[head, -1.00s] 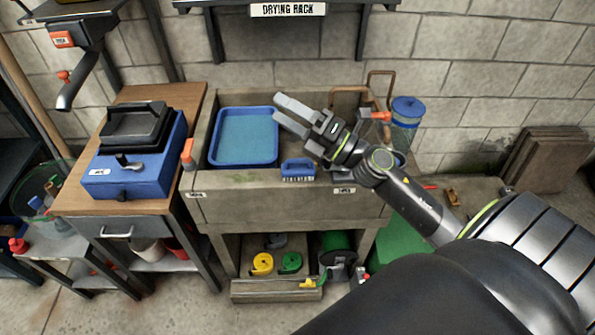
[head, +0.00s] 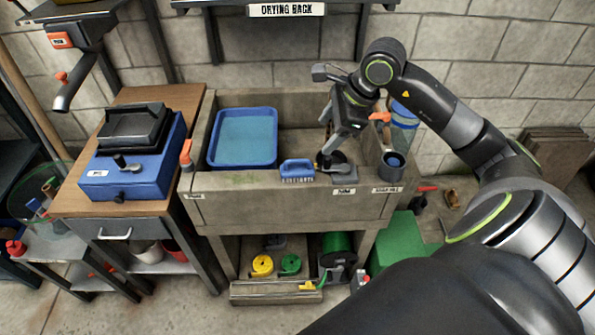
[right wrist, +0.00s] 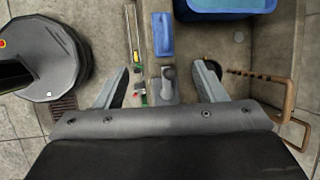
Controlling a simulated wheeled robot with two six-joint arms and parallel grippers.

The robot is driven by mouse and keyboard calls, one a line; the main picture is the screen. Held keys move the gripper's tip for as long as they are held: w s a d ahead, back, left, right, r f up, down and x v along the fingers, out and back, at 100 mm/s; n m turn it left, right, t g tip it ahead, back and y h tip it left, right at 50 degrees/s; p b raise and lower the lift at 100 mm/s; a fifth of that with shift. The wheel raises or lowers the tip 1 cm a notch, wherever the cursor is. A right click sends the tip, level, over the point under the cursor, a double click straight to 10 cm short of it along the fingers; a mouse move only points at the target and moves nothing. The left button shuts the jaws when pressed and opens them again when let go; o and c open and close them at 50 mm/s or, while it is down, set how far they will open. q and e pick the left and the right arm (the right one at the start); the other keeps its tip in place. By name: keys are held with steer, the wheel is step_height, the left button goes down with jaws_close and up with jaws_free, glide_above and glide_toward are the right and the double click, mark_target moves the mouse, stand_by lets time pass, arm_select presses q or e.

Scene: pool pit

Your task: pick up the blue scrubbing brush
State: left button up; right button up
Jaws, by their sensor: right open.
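The blue scrubbing brush (head: 297,170) lies on the front ledge of the stone sink, bristles facing the front. In the right wrist view the brush (right wrist: 162,34) shows beyond the fingertips, near the top middle. My right gripper (head: 333,137) points down over the right part of the sink, to the right of the brush and apart from it. In the right wrist view its two fingers (right wrist: 161,72) are spread wide with nothing held between them. My left gripper is not in view.
A blue tray (head: 211,150) sits in the sink's left part. A grey fitting (head: 344,175) is on the ledge right of the brush, with a dark cup (head: 392,165) farther right. An orange-topped bottle (head: 186,152) stands at the sink's left edge.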

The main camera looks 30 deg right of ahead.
steer(key=p, duration=0.2)
glide_above(299, 168)
steer(key=s, duration=0.3)
steer(key=f, duration=1)
steer(key=shift+w+d+f, duration=0.2)
steer(key=shift+w+f, duration=0.05)
steer(key=shift+f, duration=0.1)
steer(key=x, duration=0.2)
steer(key=d+p+x, duration=0.1)
steer(key=x, duration=0.1)
steer(key=shift+w+a+f, duration=0.1)
steer(key=shift+f, duration=0.05)
steer(key=shift+w+a+f, duration=0.15)
steer(key=shift+w+f, duration=0.1)
steer(key=shift+f, duration=0.35)
steer(key=shift+c, duration=0.4)
steer(key=c, duration=1)
steer(key=shift+r, duration=0.1)
steer(key=shift+c, duration=0.2)
